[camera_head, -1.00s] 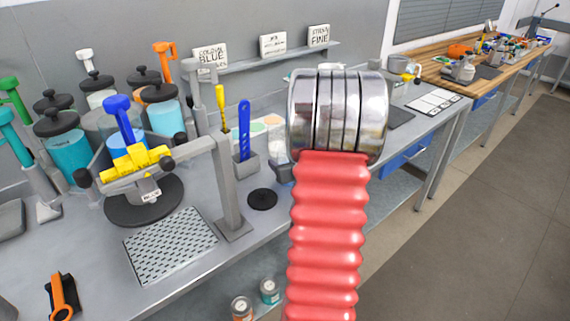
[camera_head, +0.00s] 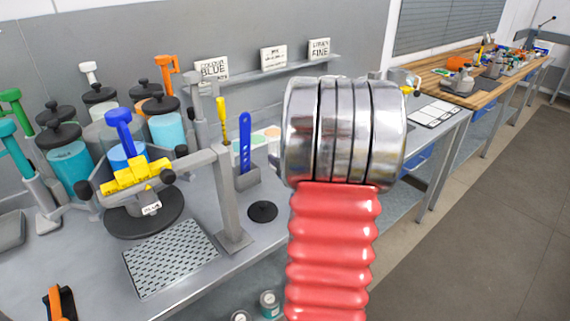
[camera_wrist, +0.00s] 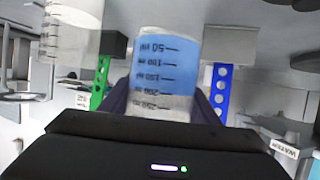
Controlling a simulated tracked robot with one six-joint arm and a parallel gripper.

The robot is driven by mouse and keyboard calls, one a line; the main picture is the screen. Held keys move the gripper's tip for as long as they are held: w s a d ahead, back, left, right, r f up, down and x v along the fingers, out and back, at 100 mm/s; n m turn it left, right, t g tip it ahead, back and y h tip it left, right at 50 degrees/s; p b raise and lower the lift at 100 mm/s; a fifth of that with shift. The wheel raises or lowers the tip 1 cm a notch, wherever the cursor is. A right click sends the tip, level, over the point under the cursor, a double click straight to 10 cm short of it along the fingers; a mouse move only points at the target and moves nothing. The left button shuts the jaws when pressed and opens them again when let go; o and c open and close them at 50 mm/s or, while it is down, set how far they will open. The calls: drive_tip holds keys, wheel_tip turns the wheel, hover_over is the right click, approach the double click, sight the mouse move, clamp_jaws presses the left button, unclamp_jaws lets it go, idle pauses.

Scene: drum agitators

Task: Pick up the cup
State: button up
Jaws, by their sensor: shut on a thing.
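The cup (camera_wrist: 165,65) is a clear measuring cup with dark volume marks and blue liquid. It shows in the middle of the wrist view. My gripper (camera_wrist: 163,102) is shut on the cup, with one dark finger on each side of it. In the head view my arm's metal joint and red sleeve fill the middle, and both the gripper and the cup are hidden.
A grey bench holds a blue-and-yellow agitator (camera_head: 135,170) on a stand, with a perforated plate (camera_head: 170,258) in front. Jars with dark lids (camera_head: 68,165) stand at the back left. A blue slotted strip (camera_head: 245,138) stands in a grey holder. Floor is open at right.

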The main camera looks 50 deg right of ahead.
drive_tip(key=shift+r, duration=1.5)
drive_tip(key=shift+s, duration=0.1)
